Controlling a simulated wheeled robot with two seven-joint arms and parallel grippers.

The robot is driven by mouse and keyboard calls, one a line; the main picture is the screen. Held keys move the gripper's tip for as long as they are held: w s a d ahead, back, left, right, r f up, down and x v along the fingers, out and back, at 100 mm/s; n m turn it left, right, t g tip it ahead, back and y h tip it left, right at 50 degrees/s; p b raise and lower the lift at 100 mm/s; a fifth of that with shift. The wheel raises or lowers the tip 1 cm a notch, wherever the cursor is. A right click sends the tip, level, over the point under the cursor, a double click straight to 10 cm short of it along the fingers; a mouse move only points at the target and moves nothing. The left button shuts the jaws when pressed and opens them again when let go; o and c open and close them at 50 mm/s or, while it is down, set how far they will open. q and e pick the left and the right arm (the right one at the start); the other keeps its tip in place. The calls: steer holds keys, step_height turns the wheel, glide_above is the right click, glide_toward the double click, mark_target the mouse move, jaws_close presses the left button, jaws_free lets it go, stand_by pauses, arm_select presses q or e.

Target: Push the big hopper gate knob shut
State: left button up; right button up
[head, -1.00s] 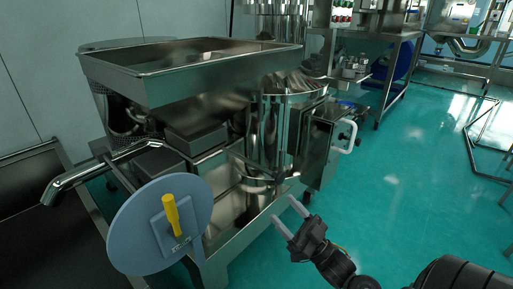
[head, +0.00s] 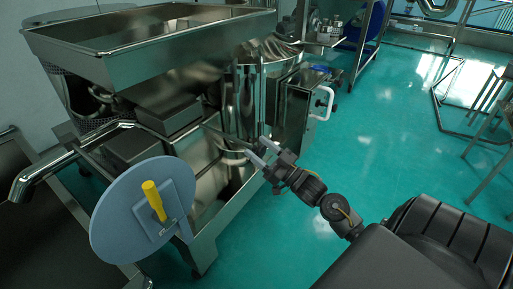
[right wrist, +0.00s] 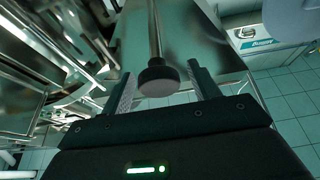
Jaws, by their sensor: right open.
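The big metal hopper (head: 150,40) fills the upper left of the head view. In the right wrist view a round black knob (right wrist: 158,79) sits on the end of a metal rod, which I take for the gate knob. My right gripper (head: 261,151) is at the front side of the machine below the hopper. Its jaws are open, and in the right wrist view (right wrist: 163,88) the knob shows between the two fingers with gaps on both sides. I cannot tell whether anything touches the knob. In the head view the knob is hard to make out near the fingertips. My left gripper is not in view.
A grey-blue disc (head: 118,215) with a yellow handle (head: 153,200) stands at the lower left. A metal spout (head: 60,165) juts out at the left. A cabinet with a white handle (head: 322,103) is beyond my right gripper. The green floor at right is mostly clear.

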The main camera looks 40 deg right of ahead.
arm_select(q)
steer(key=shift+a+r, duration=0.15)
arm_select(e)
steer(key=shift+x, duration=0.8)
steer(key=shift+c, duration=0.4)
